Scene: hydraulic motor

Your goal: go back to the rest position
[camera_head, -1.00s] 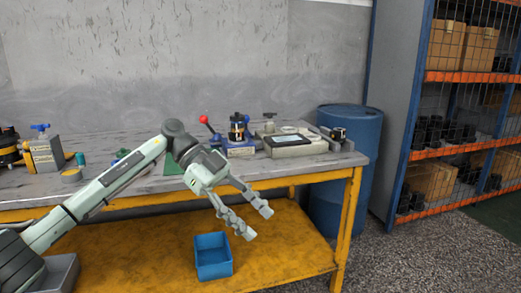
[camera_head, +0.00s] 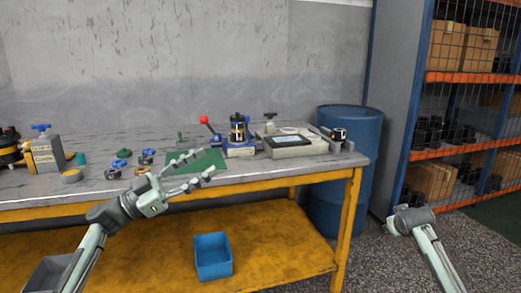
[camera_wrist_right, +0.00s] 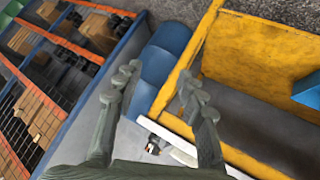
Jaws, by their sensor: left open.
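My left gripper (camera_head: 206,163) is open and empty, its fingers pointing right above the front edge of the workbench (camera_head: 300,170), in front of the green mat (camera_head: 210,160). My right arm (camera_head: 430,245) shows at the lower right of the head view, over the floor right of the bench. Its fingers cannot be made out there. In the right wrist view my right gripper (camera_wrist_right: 158,72) has its two fingers apart with nothing between them.
On the bench are a black-topped motor unit (camera_head: 238,130), a red-knobbed lever (camera_head: 205,120), a grey device (camera_head: 290,146) and several small blue and orange parts. A blue bin (camera_head: 213,257) sits on the lower shelf. A blue barrel (camera_head: 345,190) and a storage rack (camera_head: 455,145) stand right.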

